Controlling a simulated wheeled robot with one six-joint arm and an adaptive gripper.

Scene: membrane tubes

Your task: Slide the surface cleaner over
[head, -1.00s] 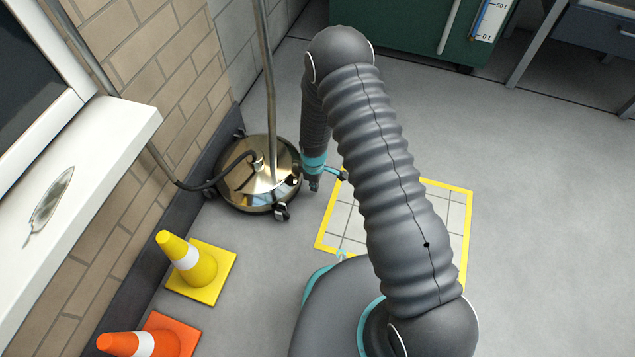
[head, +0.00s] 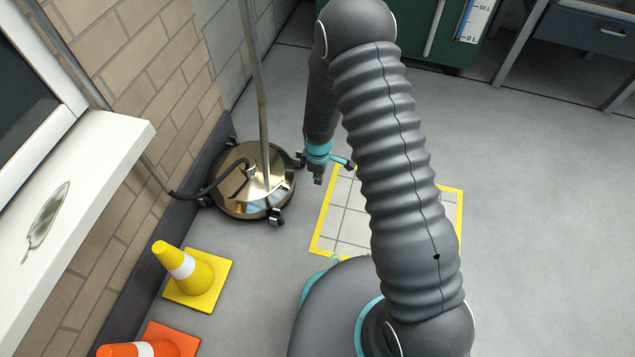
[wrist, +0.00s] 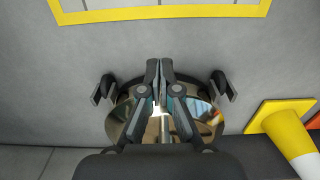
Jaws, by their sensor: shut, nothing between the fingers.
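The surface cleaner (head: 235,200) is a round, shiny metal disc on dark casters, with a lance (head: 258,100) rising from it and a black hose joined to its top. It stands on the floor near the brick wall. My gripper (head: 318,180) is shut and empty, just right of the cleaner with a small gap in the head view. In the wrist view, the shut fingers (wrist: 160,64) reach past the disc (wrist: 120,118), partly covering it. A yellow-bordered tiled square (head: 330,225) lies on the floor right of the cleaner, partly hidden by my arm.
A yellow cone (head: 180,262) and an orange cone (head: 140,349) stand below the cleaner along the wall. A white sill (head: 85,190) juts out at left. A green tank (head: 460,50) and a bench (head: 590,30) stand at the back. The floor at right is clear.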

